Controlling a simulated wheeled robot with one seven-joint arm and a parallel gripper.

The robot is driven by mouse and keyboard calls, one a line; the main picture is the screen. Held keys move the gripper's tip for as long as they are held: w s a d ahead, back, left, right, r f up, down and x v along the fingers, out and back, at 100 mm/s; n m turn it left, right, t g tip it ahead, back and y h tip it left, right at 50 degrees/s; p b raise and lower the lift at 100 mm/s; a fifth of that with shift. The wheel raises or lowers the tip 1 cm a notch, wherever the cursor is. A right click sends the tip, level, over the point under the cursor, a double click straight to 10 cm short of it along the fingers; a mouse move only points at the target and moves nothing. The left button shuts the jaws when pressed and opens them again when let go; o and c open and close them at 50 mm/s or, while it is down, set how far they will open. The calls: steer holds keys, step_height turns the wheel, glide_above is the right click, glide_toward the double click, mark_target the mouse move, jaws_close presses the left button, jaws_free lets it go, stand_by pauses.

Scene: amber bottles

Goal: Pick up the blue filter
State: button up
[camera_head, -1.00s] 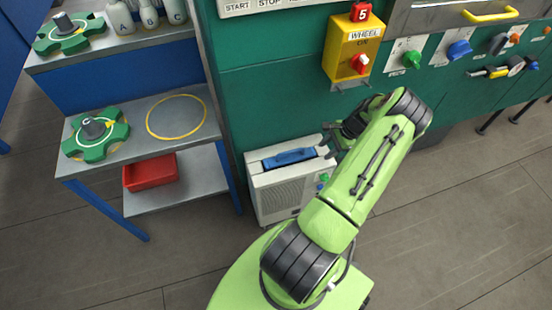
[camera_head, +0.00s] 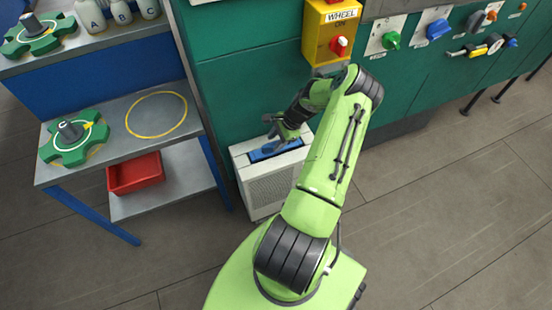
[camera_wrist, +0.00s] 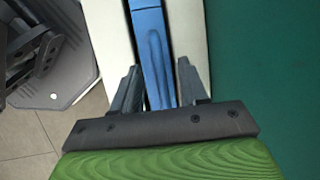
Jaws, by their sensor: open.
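The blue filter (camera_head: 272,150) sits in the slot on top of a white box-shaped unit (camera_head: 272,192), which stands on the floor against the green wall. My gripper (camera_head: 279,135) is over the filter in the head view and covers part of it. In the wrist view the blue filter (camera_wrist: 153,50) runs up between white side panels. My gripper (camera_wrist: 157,85) is open there, with one fingertip on each side of the filter. I cannot tell whether the fingers touch it.
A shelf unit (camera_head: 180,158) at left holds green handwheels (camera_head: 75,140) and a red bin (camera_head: 134,173). A yellow switch box (camera_head: 330,30) hangs on the green wall above the white unit. The floor at right is clear.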

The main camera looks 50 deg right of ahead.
steer(key=shift+f, duration=0.15)
stand_by(0.4)
jaws_close()
